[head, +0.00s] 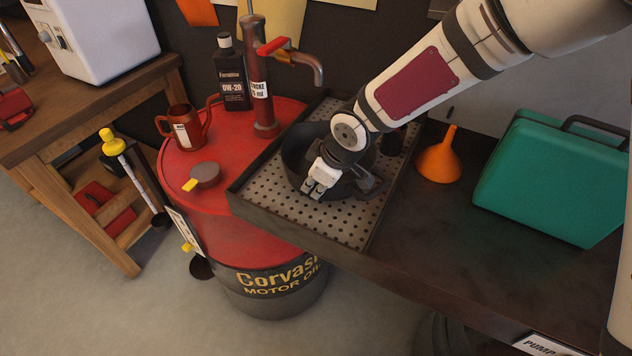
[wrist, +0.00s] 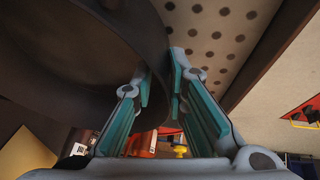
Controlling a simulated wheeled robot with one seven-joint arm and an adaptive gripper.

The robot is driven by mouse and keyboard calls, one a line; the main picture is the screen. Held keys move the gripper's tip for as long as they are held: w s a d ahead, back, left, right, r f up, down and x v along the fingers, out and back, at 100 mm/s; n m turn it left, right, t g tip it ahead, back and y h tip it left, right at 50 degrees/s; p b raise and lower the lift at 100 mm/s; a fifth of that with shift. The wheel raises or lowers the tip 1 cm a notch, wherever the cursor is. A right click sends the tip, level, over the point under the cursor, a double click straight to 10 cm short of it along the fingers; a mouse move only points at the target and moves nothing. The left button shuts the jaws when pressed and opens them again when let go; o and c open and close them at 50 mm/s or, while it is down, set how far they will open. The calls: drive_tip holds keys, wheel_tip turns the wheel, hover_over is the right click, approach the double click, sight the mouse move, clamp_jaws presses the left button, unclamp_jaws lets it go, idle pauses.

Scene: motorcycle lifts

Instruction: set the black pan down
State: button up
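The black pan (head: 297,158) is a round, dark, open vessel within the perforated drip tray (head: 350,226) in the head view. It looks level and on or just above the tray; a small gap underneath cannot be ruled out. My gripper (head: 318,190) points down at the pan's near side and covers part of it. In the wrist view the pan (wrist: 60,60) fills the upper left, and the teal finger pads of my gripper (wrist: 165,78) close on its wall from both sides. The tray's holes show beside it (wrist: 215,35).
A red oil drum (head: 240,225) with a hand pump (head: 262,80), oil bottle (head: 232,75) and copper can (head: 184,128) stands left of the tray. An orange funnel (head: 440,160) and green case (head: 550,180) stand right. Bare tray surface shows in front of the pan.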

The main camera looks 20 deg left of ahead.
drive_tip(key=shift+r, duration=0.1)
drive_tip(key=v, duration=1.2)
drive_tip(key=shift+p, duration=0.35)
drive_tip(key=shift+r, duration=0.1)
drive_tip(key=s+d+r+m+t+h, duration=0.15)
drive_tip(key=d+r+m, duration=0.25)
drive_tip(key=d, duration=0.6)
drive_tip(key=d+r+m+t+h, duration=0.1)
drive_tip(key=d+r+m+h, duration=0.25)
drive_tip(key=d, duration=0.65)
drive_tip(key=s+d+r+m, duration=0.4)
drive_tip(key=s+d+m, duration=0.1)
drive_tip(key=s+d, duration=0.2)
drive_tip(key=s+d+r+m+t, duration=0.1)
drive_tip(key=s+d+r+m, duration=0.3)
drive_tip(key=s+d, duration=0.3)
drive_tip(key=shift+d+m+y, duration=0.3)
drive_tip(key=shift+m, duration=0.15)
